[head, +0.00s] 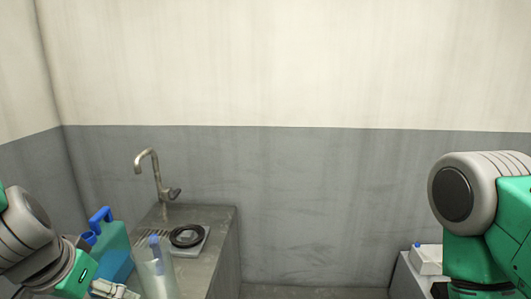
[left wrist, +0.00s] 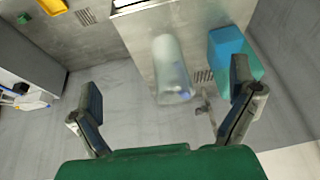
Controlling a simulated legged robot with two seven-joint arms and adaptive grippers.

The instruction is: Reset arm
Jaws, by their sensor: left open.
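My left arm comes in at the lower left of the head view, and its gripper is low beside the sink counter, mostly cut off or hidden. In the left wrist view my left gripper (left wrist: 166,76) is open, with its two dark fingers wide apart and nothing held between them. A clear cylindrical container (left wrist: 172,68) shows beyond the gap between the fingers. It also stands on the counter in the head view (head: 157,276). My right arm shows at the right edge of the head view, but its gripper is not seen.
A grey sink counter (head: 222,225) carries a metal tap (head: 157,175) and a black ring (head: 187,236) on a pale square base. A teal jug with a blue handle (head: 115,238) is close to my left arm. A white box (head: 426,260) sits at right. The middle floor is clear.

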